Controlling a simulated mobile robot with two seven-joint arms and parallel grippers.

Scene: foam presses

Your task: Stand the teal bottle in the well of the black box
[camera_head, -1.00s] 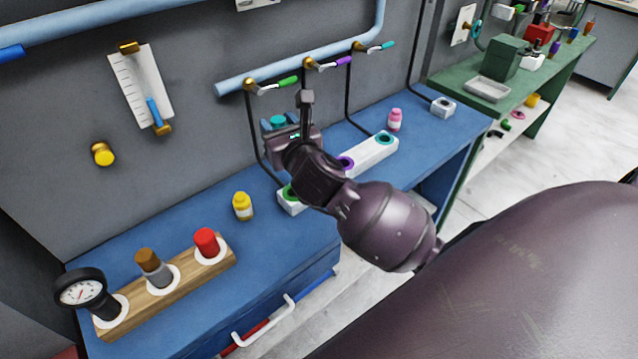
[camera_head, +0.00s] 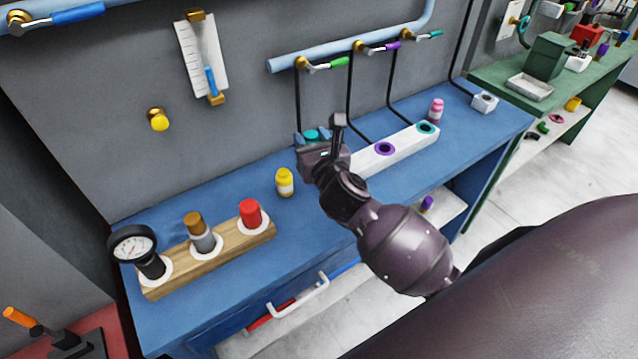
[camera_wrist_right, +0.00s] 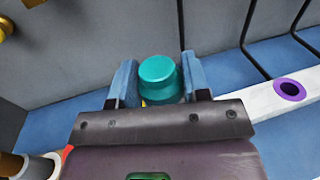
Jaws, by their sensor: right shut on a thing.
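The teal bottle (camera_wrist_right: 158,72) is between the blue fingers of my right gripper (camera_wrist_right: 157,80) in the right wrist view, its cap showing above them. Its lower part is mostly hidden by the gripper body. In the head view the teal cap (camera_head: 311,134) shows at the right gripper (camera_head: 312,137), over the back of the blue bench, right of the yellow bottle. I cannot make out the black box or its well in either view. My left gripper is not in view.
A yellow bottle (camera_head: 284,183) stands left of my right gripper. A wooden rack (camera_head: 212,262) with a gauge and bottles is further left. A white block (camera_head: 402,146) with coloured rings lies right. A pink bottle (camera_head: 436,109) stands behind it.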

